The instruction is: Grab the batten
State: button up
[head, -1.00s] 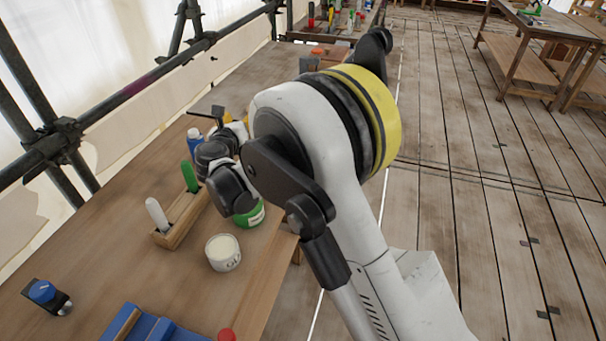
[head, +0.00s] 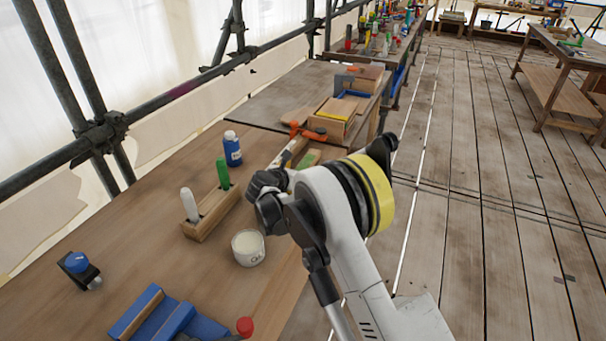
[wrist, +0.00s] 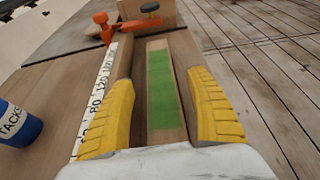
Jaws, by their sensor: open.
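A wooden batten with a long green patch (wrist: 162,92) lies lengthwise in the wrist view, between the two yellow-padded fingers of my gripper (wrist: 154,62). The fingers are open, one on each side of it, and gaps show beside the green patch. I cannot tell how high the fingers are above it. In the head view a short piece of the green patch (head: 308,158) shows beyond my arm; my wrist hides the rest and the gripper.
A white ruler (wrist: 97,95) lies left of the batten, with an orange clamp (wrist: 105,24) at its far end. A blue bottle (head: 232,149), a wooden holder (head: 211,215) and a white tin (head: 248,247) stand on the bench. Open floor lies right.

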jog(key=x, duration=0.2)
jog(key=shift+w+d+f, duration=0.15)
jog(key=shift+w+f, duration=0.05)
jog(key=shift+w, duration=0.1)
jog(key=shift+s+r, duration=0.1)
jog(key=c, duration=1.4)
jog(key=shift+r, duration=0.1)
